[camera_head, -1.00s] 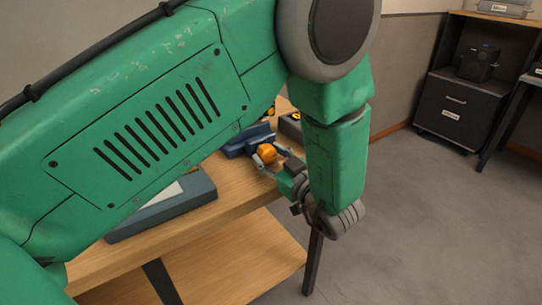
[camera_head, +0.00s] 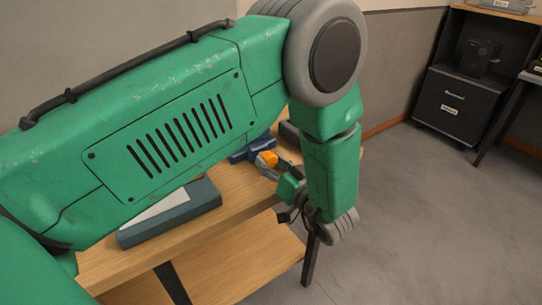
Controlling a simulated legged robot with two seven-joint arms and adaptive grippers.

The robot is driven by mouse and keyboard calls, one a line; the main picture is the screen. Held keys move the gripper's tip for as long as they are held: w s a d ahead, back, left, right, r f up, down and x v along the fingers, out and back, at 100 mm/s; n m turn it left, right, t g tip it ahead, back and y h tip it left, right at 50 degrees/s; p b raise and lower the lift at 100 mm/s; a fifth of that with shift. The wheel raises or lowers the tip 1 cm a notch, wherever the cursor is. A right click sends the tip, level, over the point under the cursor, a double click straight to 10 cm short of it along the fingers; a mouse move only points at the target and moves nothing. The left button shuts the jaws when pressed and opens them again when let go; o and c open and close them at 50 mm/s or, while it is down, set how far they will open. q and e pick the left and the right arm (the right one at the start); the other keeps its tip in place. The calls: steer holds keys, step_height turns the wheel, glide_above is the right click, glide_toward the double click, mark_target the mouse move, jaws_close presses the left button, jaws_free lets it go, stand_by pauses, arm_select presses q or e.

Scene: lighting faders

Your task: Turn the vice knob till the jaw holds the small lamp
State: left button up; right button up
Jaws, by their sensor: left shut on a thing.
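A blue vice (camera_head: 243,152) stands on the wooden table, partly hidden behind my left arm. Its orange knob (camera_head: 267,159) faces my left gripper (camera_head: 268,164), whose fingers are closed around it. Only a small part of the fingers shows. The small lamp cannot be made out; my arm covers much of the tabletop. My right gripper is out of the picture.
The wooden table (camera_head: 236,203) has a lower shelf (camera_head: 240,262). A blue-grey box with a pale top (camera_head: 172,222) lies at the table's front left. A dark object (camera_head: 290,134) stands behind the gripper. A black cabinet (camera_head: 455,100) is far right, with open floor before it.

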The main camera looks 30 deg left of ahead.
arm_select(q)
steer(key=shift+d+f+m, duration=0.15)
steer(key=shift+m, duration=0.45)
steer(key=o, duration=1.1)
steer(key=shift+o, duration=0.2)
steer(key=shift+d, duration=0.1)
steer(key=v, duration=1.2)
steer(key=shift+p, duration=0.3)
